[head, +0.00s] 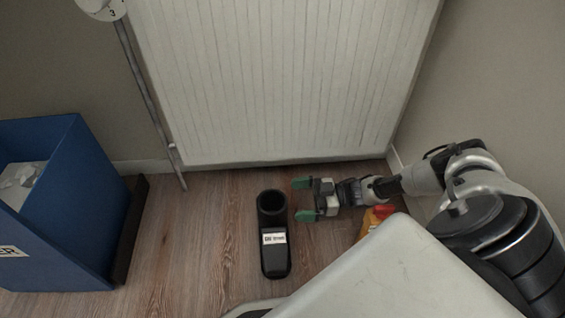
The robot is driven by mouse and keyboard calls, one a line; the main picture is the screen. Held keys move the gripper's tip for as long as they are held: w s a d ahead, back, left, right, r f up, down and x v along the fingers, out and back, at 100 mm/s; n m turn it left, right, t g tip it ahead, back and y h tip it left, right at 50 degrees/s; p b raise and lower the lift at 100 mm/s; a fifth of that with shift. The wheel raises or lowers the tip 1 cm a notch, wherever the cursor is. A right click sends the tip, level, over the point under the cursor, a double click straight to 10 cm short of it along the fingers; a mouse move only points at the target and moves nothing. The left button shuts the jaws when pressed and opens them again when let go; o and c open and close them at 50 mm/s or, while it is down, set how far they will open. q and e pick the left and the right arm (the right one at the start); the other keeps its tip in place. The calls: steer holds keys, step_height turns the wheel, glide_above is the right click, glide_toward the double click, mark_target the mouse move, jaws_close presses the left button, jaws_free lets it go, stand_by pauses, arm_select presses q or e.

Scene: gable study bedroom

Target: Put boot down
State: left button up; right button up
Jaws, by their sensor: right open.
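A black boot (275,254) with a white label stands on the wooden floor in front of the radiator, its round opening facing up. My right gripper (303,199), with green fingertips, is just to the right of the boot's upper part. Its fingers are open and point left toward the boot, with nothing between them. I cannot tell whether a fingertip touches the boot. My left gripper is not in view.
A white radiator (280,80) hangs on the wall behind. A blue bin (65,215) with white contents stands at left. Floor between bin and boot is clear.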

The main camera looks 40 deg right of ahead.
steer(key=p+v, duration=0.1)
steer(key=v, duration=0.4)
steer(key=shift+d, duration=0.1)
